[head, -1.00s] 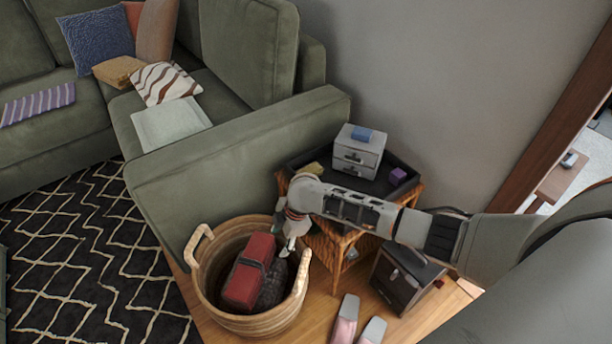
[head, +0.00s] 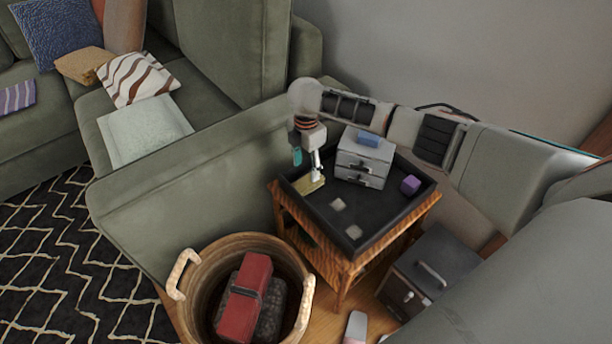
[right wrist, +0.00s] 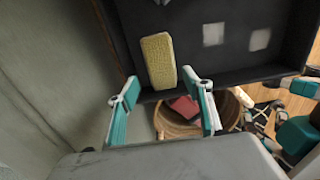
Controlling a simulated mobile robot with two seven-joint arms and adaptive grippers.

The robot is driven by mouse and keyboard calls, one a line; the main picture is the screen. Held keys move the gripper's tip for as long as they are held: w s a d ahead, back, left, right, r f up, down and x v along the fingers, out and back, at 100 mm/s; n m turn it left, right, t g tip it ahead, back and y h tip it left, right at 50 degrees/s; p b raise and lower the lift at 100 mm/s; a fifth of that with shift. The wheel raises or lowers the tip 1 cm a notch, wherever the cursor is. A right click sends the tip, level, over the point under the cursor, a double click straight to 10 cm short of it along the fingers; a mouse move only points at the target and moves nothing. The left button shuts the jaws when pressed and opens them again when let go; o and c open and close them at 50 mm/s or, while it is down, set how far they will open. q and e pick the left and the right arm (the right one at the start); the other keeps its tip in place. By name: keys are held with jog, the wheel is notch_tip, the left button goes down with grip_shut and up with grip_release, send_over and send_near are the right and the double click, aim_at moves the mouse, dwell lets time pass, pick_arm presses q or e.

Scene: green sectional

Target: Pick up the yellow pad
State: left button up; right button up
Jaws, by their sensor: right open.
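The yellow pad (head: 309,185) lies at the left end of the black tray (head: 346,232) on the wicker side table. It is a flat, rough-surfaced block, upright in the right wrist view (right wrist: 158,62). My right gripper (head: 311,166) is over the pad in the head view, pointing down. In the right wrist view its two teal fingers (right wrist: 163,96) are open and apart, with the near end of the pad in line between them. Nothing is held. Teal and dark parts at the right edge of the right wrist view look like my left gripper (right wrist: 298,108); its jaws are unclear.
A purple block (head: 410,185) and two pale squares lie on the tray. The sofa arm (head: 190,185) rises at left. A basket (head: 208,262) stands in front.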

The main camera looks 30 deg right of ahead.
jog(key=shift+s+f+b, duration=0.15)
jog(key=shift+f+b, duration=0.2)
jog(key=shift+f, duration=1.25)
jog(key=f, duration=0.1)
jog(key=f+b, duration=0.2)
jog(key=shift+s+d+f, duration=0.1)
jog(key=shift+d+f, duration=0.15)
jog(key=shift+f, duration=0.05)
jog(key=shift+w+f, duration=0.2)
jog(key=shift+f, duration=0.25)
jog(key=shift+r, duration=0.15)
jog(key=c, duration=0.8)
jog(key=r, duration=0.3)
jog(key=r+p, duration=0.1)
jog(key=shift+w+r, duration=0.25)
notch_tip(320, 180, up, 5)
jog(key=shift+r+p, duration=0.1)
jog(key=shift+p, duration=0.9)
notch_tip(320, 180, up, 9)
jog(key=p, duration=0.3)
send_over(308, 181)
pick_arm(q)
jog(key=shift+s+a+r+p, duration=0.15)
jog(key=shift+s+a+p, duration=0.25)
jog(key=shift+s+a, duration=0.25)
pick_arm(e)
jog(key=shift+a+r, duration=0.1)
jog(key=shift+r, duration=0.55)
